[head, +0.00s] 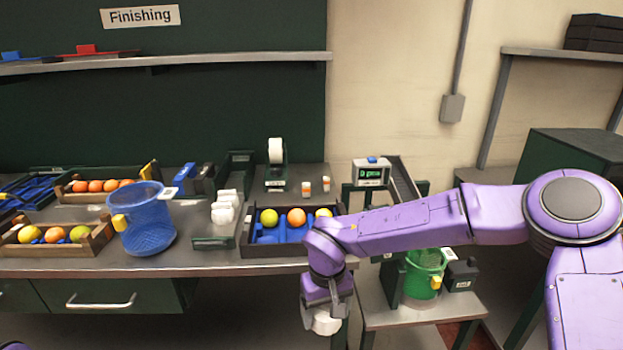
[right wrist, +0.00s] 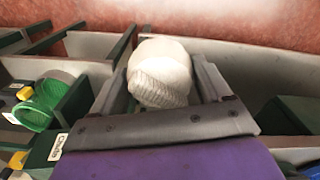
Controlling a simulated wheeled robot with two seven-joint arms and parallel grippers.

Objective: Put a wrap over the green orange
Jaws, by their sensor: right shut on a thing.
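My right gripper (head: 327,316) hangs in front of the bench's front edge, lower than the bench top. It is shut on a white wrap (head: 326,326), which also shows between the fingers in the right wrist view (right wrist: 160,72). The blue-lined tray (head: 281,251) on the bench holds a yellow-green orange (head: 269,218), an orange one (head: 296,216) and a yellowish one (head: 323,212) partly behind my right arm. Another yellow-green orange (head: 79,234) lies in the front left wooden crate. Several white wraps (head: 223,207) stand left of the tray. My left gripper is not in view.
A blue basket (head: 148,225) stands on the bench between the wooden crate (head: 92,243) and the wraps. A tape dispenser (head: 276,170) and two small bottles are behind the tray. A green bucket (head: 424,273) stands on a low side table (head: 400,318) at right.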

